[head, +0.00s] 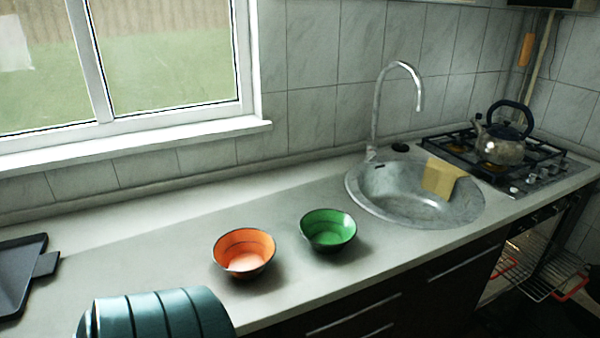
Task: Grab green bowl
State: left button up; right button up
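The green bowl (328,230) stands upright on the grey counter (180,228), left of the sink and near the front edge. It has a dark rim, and I see no contents in it. Neither of my grippers is in view, and nothing touches the bowl.
An orange bowl (244,253) stands just left of the green one, with a small gap between them. A round metal sink (362,203) with a tall faucet (376,108) is to the right. A kettle (500,148) sits on the stove. A ribbed teal object (160,316) is at lower left.

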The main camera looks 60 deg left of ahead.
aim_at(328, 231)
jog(key=u, duration=1.65)
jog(key=l+u, duration=0.15)
jog(key=l, duration=0.25)
jog(key=i, duration=0.05)
